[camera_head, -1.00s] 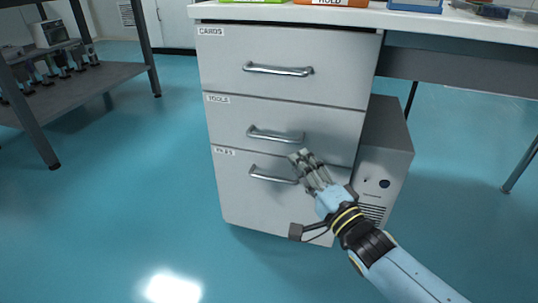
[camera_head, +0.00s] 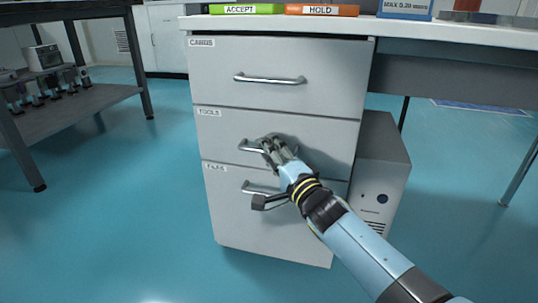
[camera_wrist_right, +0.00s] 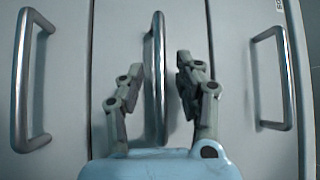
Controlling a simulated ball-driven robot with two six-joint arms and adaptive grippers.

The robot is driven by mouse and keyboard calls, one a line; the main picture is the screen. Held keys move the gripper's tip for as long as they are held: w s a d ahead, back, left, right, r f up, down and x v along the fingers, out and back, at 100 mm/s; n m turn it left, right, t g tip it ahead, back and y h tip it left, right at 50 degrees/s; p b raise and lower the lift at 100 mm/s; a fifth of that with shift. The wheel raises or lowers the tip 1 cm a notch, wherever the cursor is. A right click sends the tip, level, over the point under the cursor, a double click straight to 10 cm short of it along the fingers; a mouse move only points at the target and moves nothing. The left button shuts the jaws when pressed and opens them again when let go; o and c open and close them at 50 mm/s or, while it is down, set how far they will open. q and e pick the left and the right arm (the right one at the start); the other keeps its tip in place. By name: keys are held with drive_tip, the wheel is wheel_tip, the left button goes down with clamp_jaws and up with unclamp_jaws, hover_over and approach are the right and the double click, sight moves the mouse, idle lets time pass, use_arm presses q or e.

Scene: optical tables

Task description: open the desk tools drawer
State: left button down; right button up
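The tools drawer (camera_head: 222,133) is the middle drawer of a grey three-drawer cabinet and looks flush with the others. Its metal bar handle (camera_head: 249,146) is partly hidden behind my right gripper (camera_head: 272,148), which reaches in from the lower right. In the right wrist view, the middle handle (camera_wrist_right: 157,100) runs between the two fingers of the right gripper (camera_wrist_right: 160,68). The fingers are open, one on each side of the handle, with gaps left. My left gripper is not in view.
The cards drawer (camera_head: 275,58) is above and the files drawer (camera_head: 255,225) below; both look shut. A computer tower (camera_head: 382,165) stands right of the cabinet. ACCEPT (camera_head: 246,9) and HOLD (camera_head: 321,10) trays lie on the desktop. Floor in front is clear.

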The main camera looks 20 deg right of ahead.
clamp_jaws()
drive_tip(key=shift+s, duration=0.1)
idle(0.6)
